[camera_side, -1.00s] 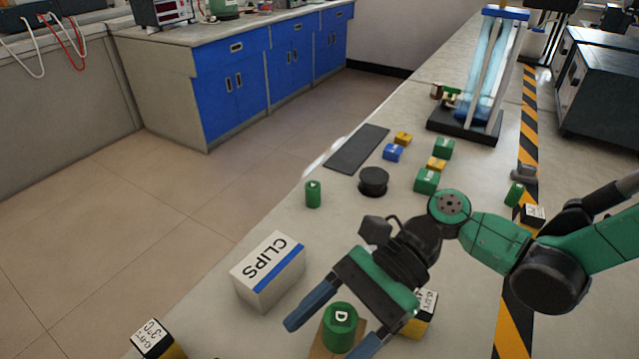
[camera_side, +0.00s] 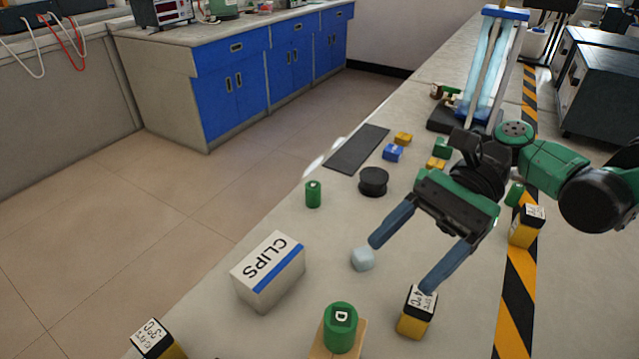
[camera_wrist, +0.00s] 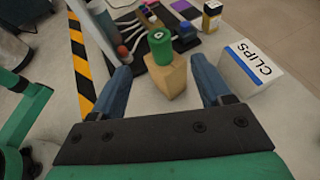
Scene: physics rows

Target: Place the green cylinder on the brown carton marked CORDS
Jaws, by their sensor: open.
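A green cylinder marked D (camera_side: 341,327) stands upright on top of a brown carton (camera_side: 358,342) at the bottom edge of the side view. In the wrist view the green cylinder (camera_wrist: 160,50) also rests on the brown carton (camera_wrist: 169,80). No lettering on the carton can be read. My gripper (camera_side: 402,267) is open and empty, up and back from the cylinder and apart from it. In the wrist view the cylinder and carton show beyond the gap between the fingers.
A white CLIPS box (camera_side: 268,272) stands to the left. A pale blue cube (camera_side: 362,259) and a yellow block with a white label (camera_side: 417,311) are near my fingers. Another green cylinder (camera_side: 313,194) and a black round piece (camera_side: 373,182) stand farther back.

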